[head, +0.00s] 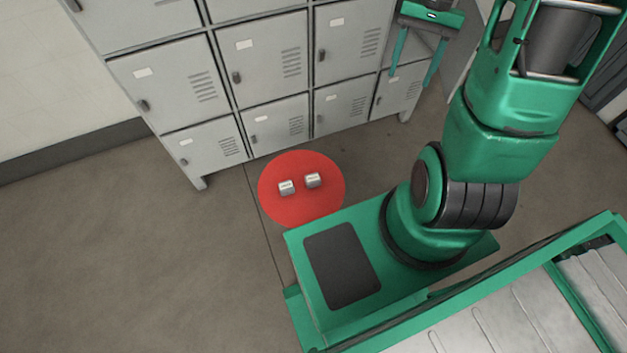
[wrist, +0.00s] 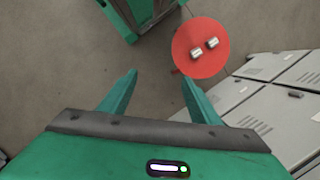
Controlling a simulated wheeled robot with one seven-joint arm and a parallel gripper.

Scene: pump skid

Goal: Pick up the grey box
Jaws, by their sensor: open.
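Two small, light-grey boxes with dark marks on top, the left one (head: 286,187) and the right one (head: 312,180), sit apart on a round red surface (head: 302,212). I cannot tell which is the task's grey box. Both also show in the wrist view, one nearer (wrist: 197,54) and one farther (wrist: 212,43), on the red disc (wrist: 188,36). My gripper (head: 410,80) is open and empty, up and to the right of the red disc in the head view. In the wrist view its fingertips (wrist: 159,74) are spread, with the boxes beyond the right finger.
Grey lockers (head: 265,85) stand right behind the red disc; they also show at the right of the wrist view (wrist: 250,105). My green base lies just in front of the disc. The floor (head: 130,250) to the left is clear.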

